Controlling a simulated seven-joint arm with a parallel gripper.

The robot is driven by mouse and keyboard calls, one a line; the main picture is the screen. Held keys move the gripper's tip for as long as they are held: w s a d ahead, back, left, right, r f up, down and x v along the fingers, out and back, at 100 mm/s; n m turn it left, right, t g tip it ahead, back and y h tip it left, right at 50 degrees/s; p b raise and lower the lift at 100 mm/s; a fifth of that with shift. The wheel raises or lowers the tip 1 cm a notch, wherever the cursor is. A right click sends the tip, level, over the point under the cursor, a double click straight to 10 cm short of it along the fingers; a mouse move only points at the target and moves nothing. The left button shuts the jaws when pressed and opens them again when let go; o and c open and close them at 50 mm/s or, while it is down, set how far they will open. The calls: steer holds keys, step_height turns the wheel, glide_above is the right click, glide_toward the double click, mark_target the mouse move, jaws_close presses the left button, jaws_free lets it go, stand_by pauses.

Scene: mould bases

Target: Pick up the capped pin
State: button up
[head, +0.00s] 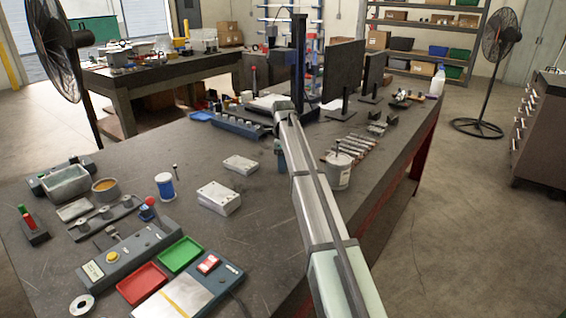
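A small thin upright pin with a darker top (175,172) stands on the dark workbench (265,215), just right of a blue-and-white spool-like container (166,187). It looks like the capped pin, but it is too small to be sure. My arm reaches from the bottom right to the middle of the bench. My gripper (281,160) points down at the arm's far end, to the right of the pin and well apart from it. The arm link partly hides the gripper, and its fingers are too small to read.
Pale mould-base blocks (219,198) and (240,165) lie between pin and gripper. A white bucket (338,171) stands right of my arm. Red (142,284) and green (180,254) trays, a scale (190,288) and a control box (130,252) crowd the front left.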

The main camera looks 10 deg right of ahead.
steer(key=shift+c, duration=0.5)
jaws_close()
steer(key=shift+r, duration=0.15)
